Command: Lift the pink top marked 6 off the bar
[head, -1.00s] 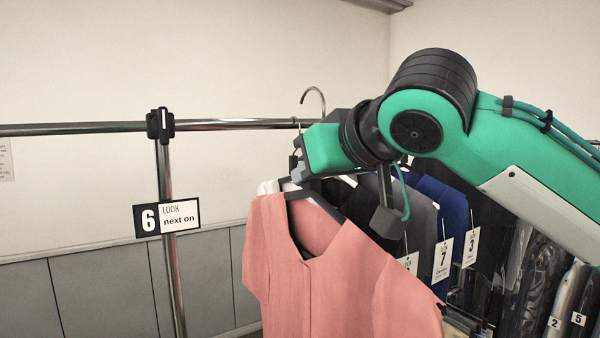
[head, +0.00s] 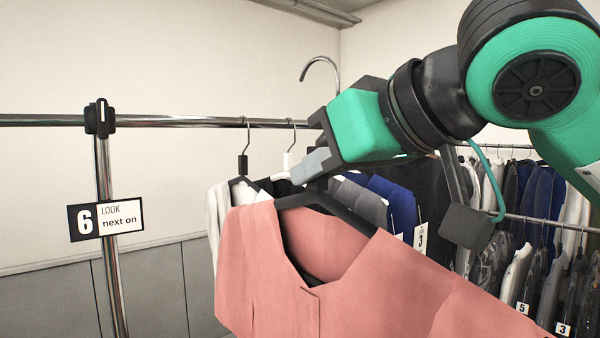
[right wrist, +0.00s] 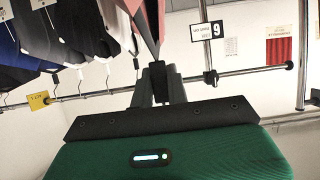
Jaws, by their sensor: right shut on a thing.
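The pink top (head: 350,300) hangs on a dark hanger (head: 320,203) in front of the rail; it also shows in the right wrist view (right wrist: 148,18). My right gripper (head: 309,168) is shut on the hanger's neck just above the shoulders. In the right wrist view its fingers (right wrist: 157,80) close on a dark block. The hanger's hook (head: 319,62) rises clearly above the bar (head: 200,122) and appears free of it. No number tag shows on the top. My left gripper is not in view.
A sign "6 LOOK next on" (head: 105,219) is on the upright post at the left. White and dark garments (head: 216,212) hang on the bar behind the top. More clothes hang on a rack (head: 540,190) at the right. The bar left of them is bare.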

